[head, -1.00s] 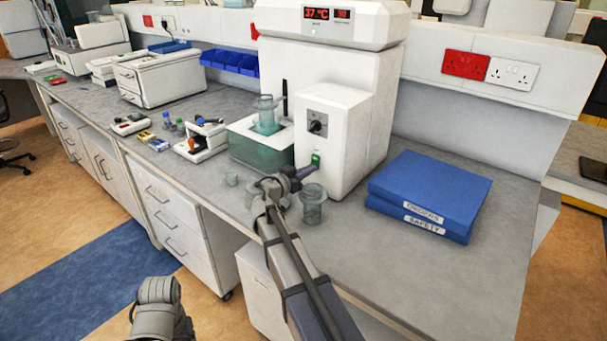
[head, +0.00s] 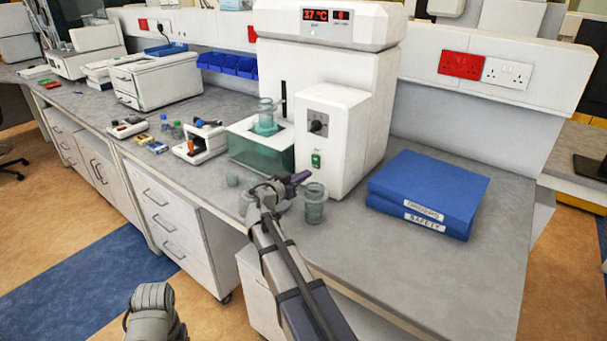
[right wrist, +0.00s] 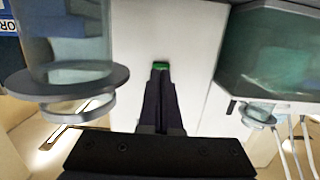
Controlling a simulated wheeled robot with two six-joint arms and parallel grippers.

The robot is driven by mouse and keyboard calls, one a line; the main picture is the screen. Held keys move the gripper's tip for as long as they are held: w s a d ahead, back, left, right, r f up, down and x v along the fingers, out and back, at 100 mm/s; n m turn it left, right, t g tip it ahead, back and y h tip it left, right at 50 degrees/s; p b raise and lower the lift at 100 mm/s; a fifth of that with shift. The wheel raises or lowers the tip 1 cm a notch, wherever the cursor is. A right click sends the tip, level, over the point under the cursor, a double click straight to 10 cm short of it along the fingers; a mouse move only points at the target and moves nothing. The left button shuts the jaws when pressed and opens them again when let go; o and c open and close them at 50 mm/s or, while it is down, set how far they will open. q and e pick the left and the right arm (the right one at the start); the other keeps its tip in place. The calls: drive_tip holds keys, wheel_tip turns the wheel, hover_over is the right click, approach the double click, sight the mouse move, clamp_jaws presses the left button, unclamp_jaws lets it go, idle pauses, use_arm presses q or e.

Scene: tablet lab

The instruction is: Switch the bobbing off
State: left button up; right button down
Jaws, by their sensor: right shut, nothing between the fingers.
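The white tester (head: 345,120) stands on the bench. Its small green switch (head: 316,161) is low on the front box, under a black knob (head: 317,125). The switch also shows in the right wrist view (right wrist: 160,66), just beyond my fingertips. My right gripper (head: 305,177) is shut and empty, pointing at the switch, slightly below it; a small gap seems to separate them. The glass basket (head: 266,118) hangs in the greenish water bath (head: 262,157). A red display (head: 327,15) reads 37 °C; its right figure is unclear. My left gripper is out of view.
A glass beaker (head: 314,205) stands close right of my right gripper; it also fills the left of the wrist view (right wrist: 70,60). Blue binders (head: 430,187) lie to the right.

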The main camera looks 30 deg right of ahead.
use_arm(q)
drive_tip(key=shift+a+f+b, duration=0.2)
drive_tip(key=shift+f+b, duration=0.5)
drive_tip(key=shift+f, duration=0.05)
use_arm(e)
drive_tip(key=s+a, duration=0.1)
drive_tip(key=a, duration=0.2)
drive_tip(key=s+a+f, duration=0.1)
drive_tip(key=a, duration=0.2)
drive_tip(key=s+a, duration=0.2)
drive_tip(key=a, duration=0.1)
drive_tip(key=shift+a+f, duration=0.25)
drive_tip(key=shift+a, duration=0.15)
